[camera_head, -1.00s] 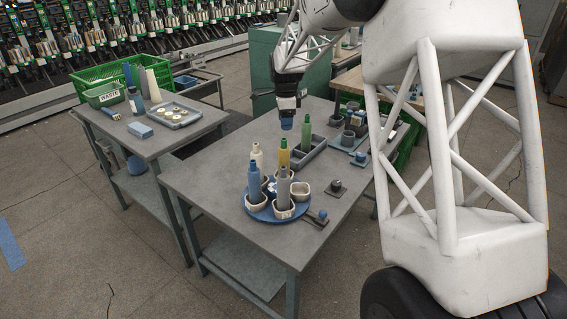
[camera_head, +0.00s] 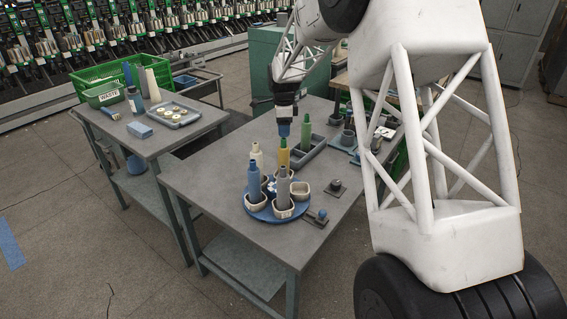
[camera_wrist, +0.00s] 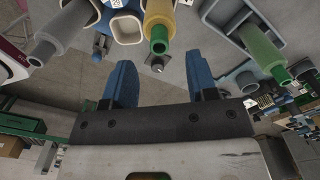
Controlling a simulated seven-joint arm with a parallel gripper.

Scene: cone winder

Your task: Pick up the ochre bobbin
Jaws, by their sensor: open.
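The ochre bobbin (camera_head: 284,158) has a green tip and stands upright at the back of a round blue carousel (camera_head: 262,214) with white cups. Its lower part is hidden behind the grey bobbin (camera_head: 283,190). My gripper (camera_head: 284,131) points down with blue fingers, right above the ochre bobbin's tip in the head view. In the wrist view my gripper (camera_wrist: 161,78) is open and empty. There the ochre bobbin (camera_wrist: 158,20) shows its green tip beyond the fingertips, roughly in line with the gap between them. I see no contact.
A green bobbin (camera_head: 306,132) stands in a grey compartment tray (camera_head: 312,153) behind. Small fixtures (camera_head: 336,187) sit to the right. The table's left front (camera_head: 215,190) is clear.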

